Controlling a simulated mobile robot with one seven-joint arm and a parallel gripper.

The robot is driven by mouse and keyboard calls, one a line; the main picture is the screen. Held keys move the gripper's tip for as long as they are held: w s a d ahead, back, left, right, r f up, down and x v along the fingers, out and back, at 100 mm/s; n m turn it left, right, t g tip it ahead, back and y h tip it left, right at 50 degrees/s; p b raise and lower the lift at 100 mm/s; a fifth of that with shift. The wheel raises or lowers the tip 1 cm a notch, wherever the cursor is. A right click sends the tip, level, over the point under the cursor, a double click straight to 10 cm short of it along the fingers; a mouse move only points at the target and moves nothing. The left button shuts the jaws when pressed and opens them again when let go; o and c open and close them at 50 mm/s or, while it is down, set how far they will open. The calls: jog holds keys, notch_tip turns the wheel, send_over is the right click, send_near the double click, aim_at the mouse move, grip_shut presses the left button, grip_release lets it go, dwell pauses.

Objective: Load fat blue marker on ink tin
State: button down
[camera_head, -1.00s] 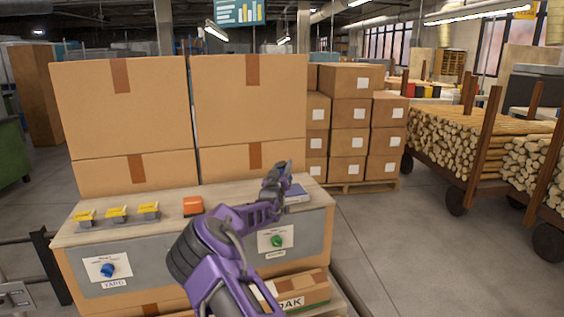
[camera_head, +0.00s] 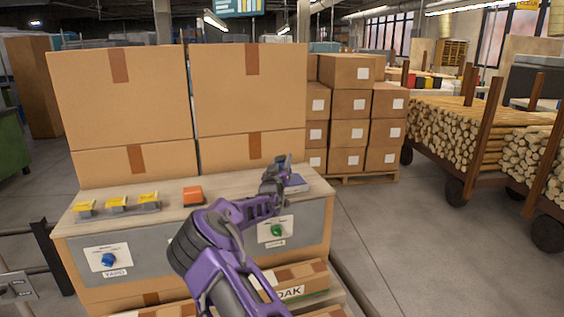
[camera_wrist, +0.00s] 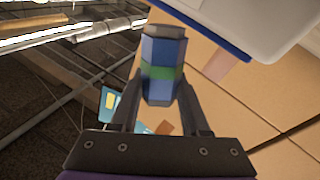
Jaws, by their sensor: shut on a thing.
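My gripper (camera_wrist: 161,97) is shut on the fat blue marker (camera_wrist: 156,50), a thick blue barrel with a green band and a pale end, seen between the fingers in the wrist view. In the head view my gripper (camera_head: 284,160) is above the right end of the bench, and the marker is too small to make out. A flat box with a pale top and blue side, which looks like the ink tin (camera_head: 297,184), lies on the bench just right of and below my gripper. It shows at the upper right of the wrist view (camera_wrist: 262,22), apart from the marker.
Large cartons (camera_head: 120,100) stand along the back of the bench (camera_head: 235,194). An orange block (camera_head: 193,196) and several yellow-topped pieces (camera_head: 117,203) sit to the left. My arm covers part of the bench.

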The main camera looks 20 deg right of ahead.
aim_at(282, 157)
jog(key=shift+f+b, duration=0.65)
jog(key=shift+f, duration=0.05)
dwell(0.9)
jog(key=shift+r, duration=0.15)
jog(key=shift+r+p, duration=0.4)
jog(key=shift+r, duration=3.05)
